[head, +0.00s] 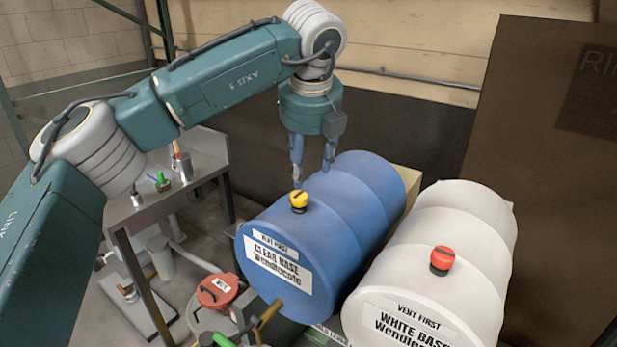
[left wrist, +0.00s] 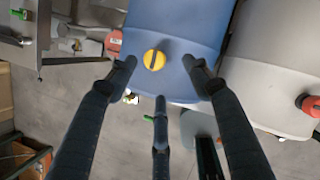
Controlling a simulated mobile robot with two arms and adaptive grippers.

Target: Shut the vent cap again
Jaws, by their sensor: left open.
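A yellow vent cap (head: 298,199) with a dark bar across its top sits on the upper side of the blue drum (head: 350,215), labelled "CLEAR BASE". A red vent cap (head: 442,258) sits on the white drum (head: 470,225), labelled "WHITE BASE". My left gripper (head: 312,174) points down above the blue drum, close to the yellow cap, with its fingers apart and empty. In the left wrist view the yellow cap (left wrist: 154,60) shows between the spread fingers (left wrist: 159,72), its bar running up and down the picture. I cannot tell how far either cap is turned. My right gripper is not in view.
A metal bench (head: 150,205) with small items stands at the left. A red-lidded can (head: 217,290) and a brass tap (head: 268,314) are in front of the blue drum. A brown panel (head: 560,150) stands at the right.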

